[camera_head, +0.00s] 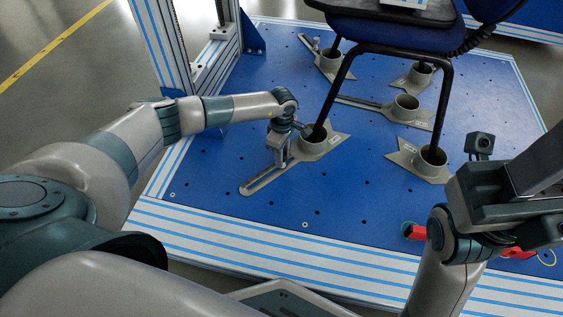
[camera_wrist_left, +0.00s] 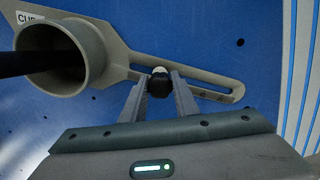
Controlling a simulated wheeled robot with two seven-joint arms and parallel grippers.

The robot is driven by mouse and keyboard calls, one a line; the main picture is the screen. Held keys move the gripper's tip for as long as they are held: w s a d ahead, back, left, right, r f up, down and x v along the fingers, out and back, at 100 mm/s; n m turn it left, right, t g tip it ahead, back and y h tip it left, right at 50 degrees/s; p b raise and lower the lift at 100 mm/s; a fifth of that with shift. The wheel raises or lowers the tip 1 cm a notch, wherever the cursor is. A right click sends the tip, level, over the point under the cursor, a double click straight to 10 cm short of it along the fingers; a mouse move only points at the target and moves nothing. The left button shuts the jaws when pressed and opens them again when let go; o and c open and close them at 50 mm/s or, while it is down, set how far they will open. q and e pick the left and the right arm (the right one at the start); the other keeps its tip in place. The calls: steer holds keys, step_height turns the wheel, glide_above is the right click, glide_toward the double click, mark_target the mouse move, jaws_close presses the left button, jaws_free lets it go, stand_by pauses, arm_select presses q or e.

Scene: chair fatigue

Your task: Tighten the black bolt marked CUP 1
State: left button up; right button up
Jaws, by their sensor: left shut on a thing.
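The black bolt (camera_wrist_left: 159,82) sits at the slot of a grey cup plate (camera_wrist_left: 215,93). My left gripper (camera_wrist_left: 158,92) has a finger on each side of the bolt and is shut on it. A label starting with "CU" (camera_wrist_left: 30,18) shows beside the round cup (camera_wrist_left: 62,55); its number is not readable. In the head view my left gripper (camera_head: 279,160) points down at the slotted plate (camera_head: 262,180), just left of the cup (camera_head: 316,141) with a chair leg in it. The bolt is hidden there. My right gripper (camera_head: 505,192) is at the right; its fingers are not clear.
The dark blue chair (camera_head: 390,35) stands over the blue platform (camera_head: 230,205), its visible legs in cups. Several more cup plates lie around it. A red object (camera_head: 415,232) is partly behind my right arm. A metal frame (camera_head: 185,50) rises at the upper left.

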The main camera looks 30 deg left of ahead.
arm_select(q)
steer(key=shift+m, duration=0.7)
steer(key=shift+f+m+b, duration=0.1)
steer(key=shift+m+b, duration=0.85)
steer(key=shift+m, duration=0.25)
steer(key=shift+m+b, duration=0.35)
steer(key=shift+m, duration=0.45)
